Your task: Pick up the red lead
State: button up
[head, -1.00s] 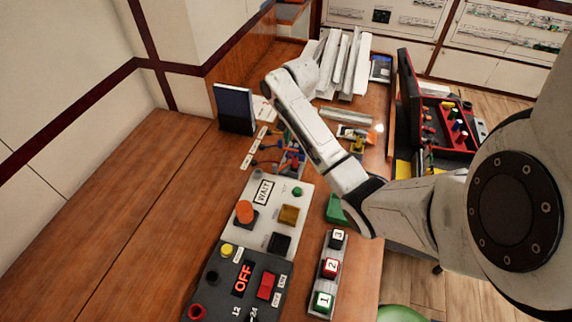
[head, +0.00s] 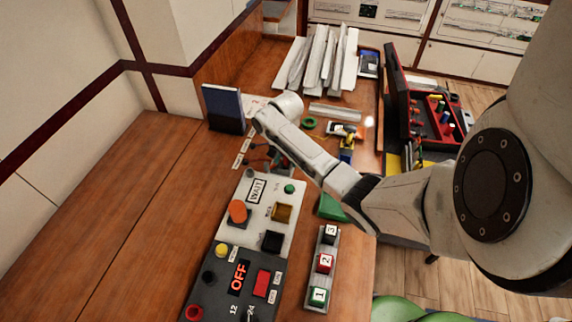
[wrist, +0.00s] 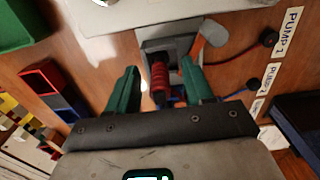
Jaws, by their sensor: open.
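The red lead's ribbed red plug (wrist: 160,78) shows in the wrist view, in front of a grey holder (wrist: 168,45) near the top middle. My gripper (wrist: 161,74) is open, with one green finger on each side of the red plug. Whether the fingers touch the plug, I cannot tell. In the head view my arm hides the gripper tips and most of this spot.
A white panel with a "WAIT" sign (head: 257,191) lies just in front. A dark blue upright panel (head: 223,108) stands behind at the left.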

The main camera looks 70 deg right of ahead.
jog(key=shift+c, duration=0.3)
grip_shut()
jog(key=shift+r, duration=0.1)
